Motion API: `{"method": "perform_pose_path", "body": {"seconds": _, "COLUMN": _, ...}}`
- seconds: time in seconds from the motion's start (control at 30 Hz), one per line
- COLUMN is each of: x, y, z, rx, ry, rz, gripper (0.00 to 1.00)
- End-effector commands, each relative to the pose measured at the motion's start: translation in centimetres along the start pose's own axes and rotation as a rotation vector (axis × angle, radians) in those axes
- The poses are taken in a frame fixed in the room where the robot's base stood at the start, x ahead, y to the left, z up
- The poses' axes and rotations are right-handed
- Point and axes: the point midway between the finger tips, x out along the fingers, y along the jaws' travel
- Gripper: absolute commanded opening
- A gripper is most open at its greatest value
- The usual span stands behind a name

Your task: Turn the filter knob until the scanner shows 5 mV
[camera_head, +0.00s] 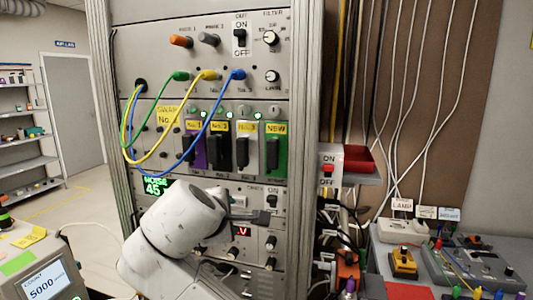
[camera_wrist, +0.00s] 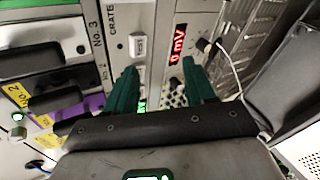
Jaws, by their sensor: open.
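The filter knob (camera_head: 270,38) is a small black-and-white dial under the FILTER label, at the top right of the rack in the head view. A red display (camera_wrist: 178,44) in the wrist view reads 0 mV. In the head view the same kind of red display (camera_head: 241,231) is partly hidden by my arm, with only a "V" readable. My gripper (camera_wrist: 160,82) has its two green fingers apart with nothing between them, in front of the rack's lower panels. In the head view my gripper (camera_head: 262,215) is well below the filter knob.
Green, yellow and blue cables (camera_head: 190,115) loop in front of the rack's left side. Several coloured modules (camera_head: 222,150) sit in the middle row. A counter box (camera_head: 42,283) reading 5000 stands at lower left. A bench with instruments (camera_head: 460,265) is at right.

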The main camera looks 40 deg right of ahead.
Motion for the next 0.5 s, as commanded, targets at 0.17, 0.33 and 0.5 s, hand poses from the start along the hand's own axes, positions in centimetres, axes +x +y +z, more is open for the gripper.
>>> {"method": "perform_pose_path", "body": {"seconds": 0.17, "x": -4.4, "y": 10.1, "z": 2.3, "rx": -0.159, "ry": -0.182, "rz": 0.209, "gripper": 0.54}}
{"method": "perform_pose_path", "body": {"seconds": 0.33, "x": -9.6, "y": 17.9, "z": 5.0, "rx": -0.291, "ry": -0.406, "rz": 0.367, "gripper": 0.54}}
{"method": "perform_pose_path", "body": {"seconds": 0.5, "x": -14.5, "y": 23.2, "z": 7.5, "rx": -0.377, "ry": -0.620, "rz": 0.464, "gripper": 0.54}}
